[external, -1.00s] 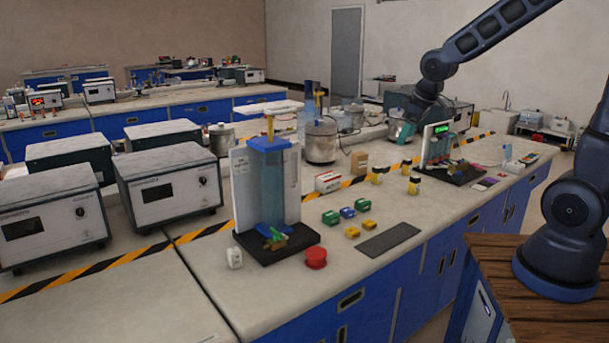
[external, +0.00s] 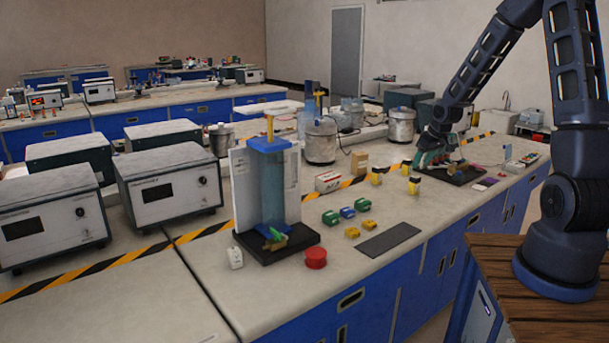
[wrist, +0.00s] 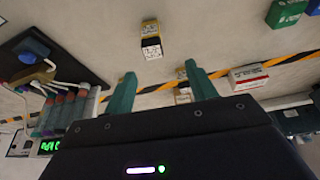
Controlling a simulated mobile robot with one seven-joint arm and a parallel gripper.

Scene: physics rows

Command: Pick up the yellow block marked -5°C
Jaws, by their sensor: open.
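Two upright yellow blocks with black and white parts stand on the bench in the external view, one nearer the front edge (external: 413,186) and one farther back (external: 376,179). In the wrist view the nearer block (wrist: 151,38) is beyond the fingertips, at top centre; its white label is too small to read. The farther block (wrist: 182,97) shows partly between the fingers. I cannot tell which is marked -5°C. My gripper (wrist: 160,69) is open with teal fingers and nothing held. In the external view it is low, right of both blocks, by the dark stand.
The dark stand with tubes (wrist: 75,70) is close on the left in the wrist view. A white-red box (wrist: 248,77) lies right, by striped tape. Green blocks (external: 330,217), two small yellow blocks (external: 352,232) and a grey mat (external: 388,240) lie leftward along the bench.

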